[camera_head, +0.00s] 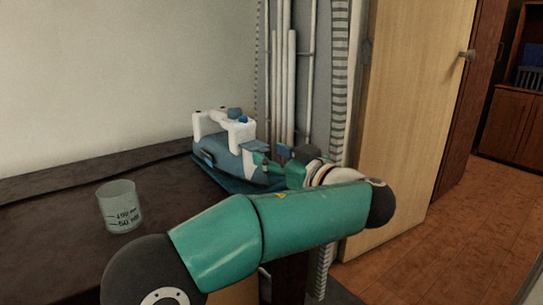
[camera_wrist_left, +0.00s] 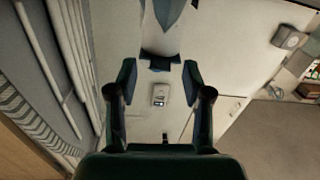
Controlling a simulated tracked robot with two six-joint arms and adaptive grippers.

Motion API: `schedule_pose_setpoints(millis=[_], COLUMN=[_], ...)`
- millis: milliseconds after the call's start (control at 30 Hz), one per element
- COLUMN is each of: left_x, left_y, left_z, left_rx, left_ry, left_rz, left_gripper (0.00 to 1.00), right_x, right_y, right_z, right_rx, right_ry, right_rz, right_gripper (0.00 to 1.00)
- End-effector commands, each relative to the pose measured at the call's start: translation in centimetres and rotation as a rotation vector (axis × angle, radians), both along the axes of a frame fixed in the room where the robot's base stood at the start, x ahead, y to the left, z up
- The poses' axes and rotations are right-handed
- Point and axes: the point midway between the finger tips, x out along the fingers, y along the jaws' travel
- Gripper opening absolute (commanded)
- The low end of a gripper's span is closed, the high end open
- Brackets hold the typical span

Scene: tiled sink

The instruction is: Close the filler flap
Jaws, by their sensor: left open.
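A steam iron with a blue-grey body (camera_head: 235,160) and a white handle (camera_head: 240,131) lies on the dark counter, on a teal base. A small blue-grey flap (camera_head: 254,147) sticks out on the iron's right side, and looks raised. My left gripper (camera_head: 272,160) is at the iron's right end, close to the flap, and partly covers that end. In the left wrist view the left gripper (camera_wrist_left: 158,68) is open, with nothing between its fingers. A white part with a blue-grey piece (camera_wrist_left: 168,10), probably the iron, shows just beyond the fingertips. Contact cannot be told. My right gripper is out of view.
A clear measuring beaker (camera_head: 120,207) stands on the dark counter (camera_head: 60,215), left of my arm. White pipes (camera_head: 285,90) run up the wall behind the iron. A wooden door (camera_head: 415,110) is at the right. The counter between beaker and iron is bare.

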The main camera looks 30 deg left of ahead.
Motion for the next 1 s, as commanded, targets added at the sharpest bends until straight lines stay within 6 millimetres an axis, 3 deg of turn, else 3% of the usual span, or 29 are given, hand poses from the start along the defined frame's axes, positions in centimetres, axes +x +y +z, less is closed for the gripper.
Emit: schedule_pose_setpoints(millis=[300, 500, 700, 1000], left_x=[-2.4, -3.6, -4.1, -4.1], left_y=[-5.9, -8.7, -9.8, -9.8], left_z=[0.1, 0.1, 0.1, 0.1], left_rx=[0.001, 0.001, 0.000, 0.000], left_ry=[0.001, 0.001, 0.001, 0.001], left_rz=[-0.004, -0.001, 0.001, 0.001], left_gripper=[0.50, 0.50, 0.50, 0.50], right_x=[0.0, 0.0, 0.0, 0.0], right_y=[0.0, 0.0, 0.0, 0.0], right_z=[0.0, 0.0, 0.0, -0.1], right_rx=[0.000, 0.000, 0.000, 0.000], right_ry=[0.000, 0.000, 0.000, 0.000], right_rz=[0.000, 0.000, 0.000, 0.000], right_gripper=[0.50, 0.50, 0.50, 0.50])
